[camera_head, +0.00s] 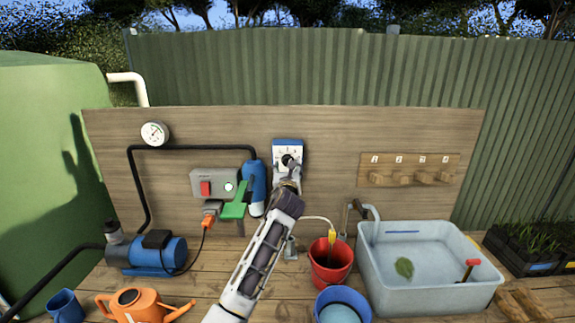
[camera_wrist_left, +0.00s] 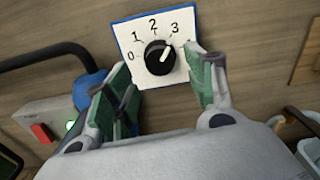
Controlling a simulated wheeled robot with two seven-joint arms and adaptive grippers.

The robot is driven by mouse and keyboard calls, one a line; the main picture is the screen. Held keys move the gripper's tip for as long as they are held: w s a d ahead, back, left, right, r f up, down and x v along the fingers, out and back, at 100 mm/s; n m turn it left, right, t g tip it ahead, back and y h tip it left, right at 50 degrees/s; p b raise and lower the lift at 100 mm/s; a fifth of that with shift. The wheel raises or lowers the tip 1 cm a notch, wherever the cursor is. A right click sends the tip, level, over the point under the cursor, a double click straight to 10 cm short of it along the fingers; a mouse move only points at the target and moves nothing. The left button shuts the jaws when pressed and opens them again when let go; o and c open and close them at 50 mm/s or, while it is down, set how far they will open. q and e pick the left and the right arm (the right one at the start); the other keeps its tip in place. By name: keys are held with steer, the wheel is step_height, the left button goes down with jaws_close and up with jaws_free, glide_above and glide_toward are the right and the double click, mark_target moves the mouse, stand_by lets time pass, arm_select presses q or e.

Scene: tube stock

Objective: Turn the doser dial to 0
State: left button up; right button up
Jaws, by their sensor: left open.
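The doser dial (camera_wrist_left: 158,57) is a round black knob on a white plate with a blue edge (camera_wrist_left: 128,52). Its numbers 0, 1, 2 and 3 show in the left wrist view; the right end of the scale is hidden by a finger. The knob's white mark points up and right, roughly toward 3. In the head view the plate (camera_head: 287,148) is on the wooden board. My left gripper (camera_wrist_left: 160,76) is open, its green-padded fingers to either side of and below the knob. I cannot tell whether they touch the plate. My right gripper is not in view.
Left of the dial are a blue cylinder (camera_head: 254,188), a grey switch box (camera_head: 214,183) and a black pipe. A blue pump (camera_head: 150,258), orange watering can (camera_head: 137,304), red bucket (camera_head: 331,272) and sink basin (camera_head: 425,282) stand below. The board around the plate is mostly clear.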

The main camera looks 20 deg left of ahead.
mark_target(288, 161)
arm_select(q)
steer(key=shift+x, duration=1.9)
steer(key=c, duration=1)
steer(key=shift+c, duration=0.2)
